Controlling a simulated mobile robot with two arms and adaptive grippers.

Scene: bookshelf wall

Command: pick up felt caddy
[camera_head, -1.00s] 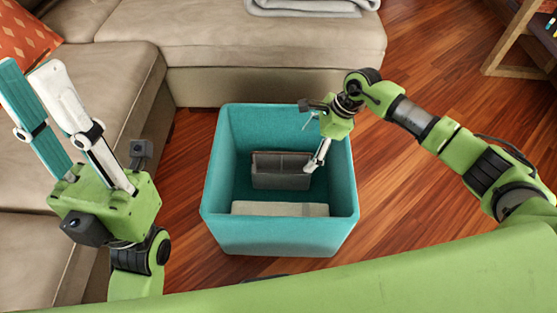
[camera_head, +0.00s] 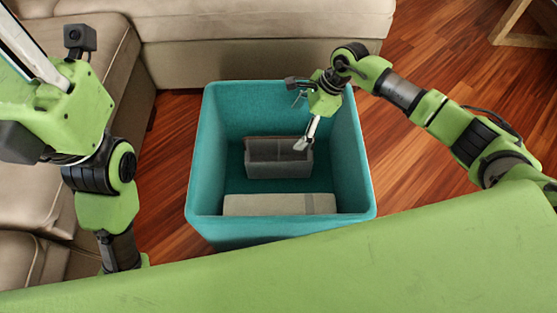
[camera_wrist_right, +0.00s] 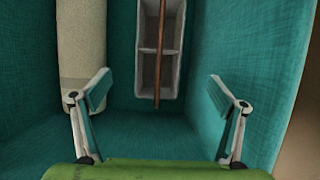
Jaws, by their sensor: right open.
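The felt caddy (camera_head: 278,158) is a grey box with compartments, standing inside a teal fabric bin (camera_head: 197,170). In the right wrist view the caddy (camera_wrist_right: 147,65) shows two open compartments and a brown handle bar running lengthwise over its middle. My right gripper (camera_head: 303,143) reaches down into the bin at the caddy's right end. In the wrist view its two fingers (camera_wrist_right: 160,92) are spread wide with nothing between them, and the caddy lies ahead of them, apart from the pads. My left gripper (camera_head: 30,50) is raised at the far left, its fingertips cut off by the frame.
A beige block-like item (camera_head: 280,204) lies in the bin on the near side of the caddy; it also shows in the wrist view (camera_wrist_right: 80,40). The bin walls stand close around my right gripper.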

